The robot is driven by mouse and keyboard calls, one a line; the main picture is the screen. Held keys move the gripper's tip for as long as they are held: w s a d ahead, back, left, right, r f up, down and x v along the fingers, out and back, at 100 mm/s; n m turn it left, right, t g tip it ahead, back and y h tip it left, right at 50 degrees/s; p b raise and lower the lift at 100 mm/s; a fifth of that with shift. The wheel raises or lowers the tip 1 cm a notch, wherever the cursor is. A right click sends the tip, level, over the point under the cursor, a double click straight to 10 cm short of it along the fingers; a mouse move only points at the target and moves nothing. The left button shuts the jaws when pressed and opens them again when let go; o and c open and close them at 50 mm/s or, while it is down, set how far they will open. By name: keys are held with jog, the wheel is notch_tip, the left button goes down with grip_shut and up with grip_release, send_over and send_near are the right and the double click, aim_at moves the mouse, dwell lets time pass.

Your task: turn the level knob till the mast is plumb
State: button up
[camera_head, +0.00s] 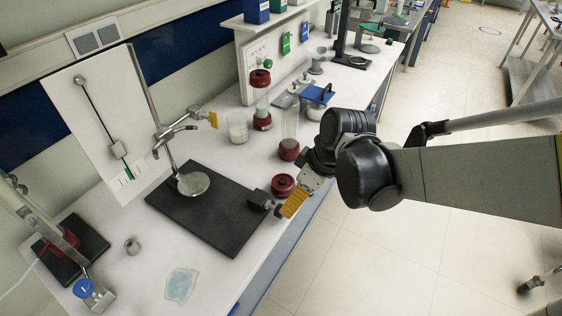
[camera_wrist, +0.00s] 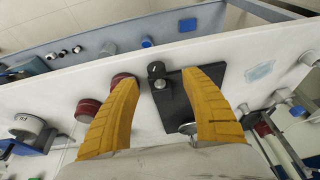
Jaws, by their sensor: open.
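The black base plate (camera_head: 222,222) lies on the white bench, with a thin metal mast (camera_head: 150,108) rising at its far left side. The mast looks slanted in the head view; I cannot tell how far it is from plumb. A black level knob (camera_head: 260,199) stands at the plate's right edge. It also shows in the wrist view (camera_wrist: 156,69), in line with the gap between my fingers. My gripper (camera_head: 285,207) has yellow fingers, spread apart and empty, close to the knob at the bench's front edge. I see no clear contact.
Red-based items, including a red ring weight (camera_head: 283,185) and a tall glass cylinder (camera_head: 290,130), stand just beyond the gripper. A white board (camera_head: 90,120) with a dark line and green mark stands behind the mast. A clear puddle (camera_head: 181,285) lies on the bench.

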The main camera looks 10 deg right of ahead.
aim_at(276, 209)
jog(key=shift+y, duration=0.4)
jog(key=b+x, duration=0.1)
jog(key=x, duration=0.2)
jog(key=b+x, duration=0.2)
jog(key=x, duration=0.1)
jog(key=w+d+b+x, duration=0.1)
jog(key=b+x, duration=0.1)
jog(key=x, duration=0.2)
jog(key=shift+w+a+f, duration=0.1)
jog(key=shift+f, duration=0.05)
jog(key=shift+c, duration=0.2)
jog(key=c, duration=1.1)
